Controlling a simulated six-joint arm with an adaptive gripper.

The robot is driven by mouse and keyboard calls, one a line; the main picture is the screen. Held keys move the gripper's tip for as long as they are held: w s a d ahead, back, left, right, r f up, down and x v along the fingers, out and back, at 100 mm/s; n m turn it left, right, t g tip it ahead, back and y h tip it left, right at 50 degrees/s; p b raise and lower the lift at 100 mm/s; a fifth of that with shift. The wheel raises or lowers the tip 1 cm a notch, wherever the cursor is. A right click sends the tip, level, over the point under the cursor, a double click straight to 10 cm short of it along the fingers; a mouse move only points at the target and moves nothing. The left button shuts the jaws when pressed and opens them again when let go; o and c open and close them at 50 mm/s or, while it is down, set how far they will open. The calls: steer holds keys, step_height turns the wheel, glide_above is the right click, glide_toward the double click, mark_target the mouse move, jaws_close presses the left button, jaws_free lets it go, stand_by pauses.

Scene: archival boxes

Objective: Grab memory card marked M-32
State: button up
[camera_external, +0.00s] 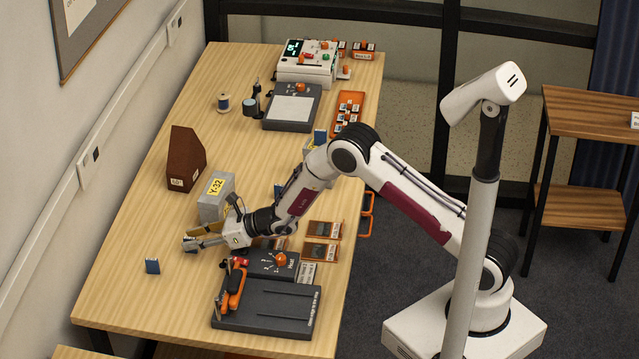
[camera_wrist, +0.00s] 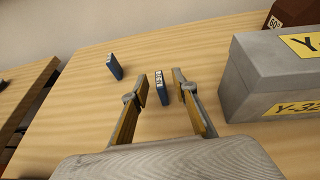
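In the wrist view a small blue card (camera_wrist: 162,88) stands upright on the table, with a white label on its narrow edge; I cannot read the label for certain. My gripper (camera_wrist: 161,87) is open, with one finger on each side of this card and a gap on both sides. In the external view my gripper (camera_external: 191,241) is low over the table's left part. One blue card (camera_external: 152,266) stands apart, nearer the front; the card at the fingers is mostly hidden there.
A grey box (camera_wrist: 275,75) marked Y-32 stands close to the right finger; it also shows in the external view (camera_external: 212,207). A brown holder (camera_external: 186,160) stands behind it. A dark tray with orange parts (camera_external: 265,308) lies in front. The table left of the gripper is mostly clear.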

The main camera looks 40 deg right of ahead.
mark_target(194, 239)
stand_by(0.4)
jaws_close()
steer(key=shift+r, duration=0.1)
steer(key=shift+r, duration=4.9)
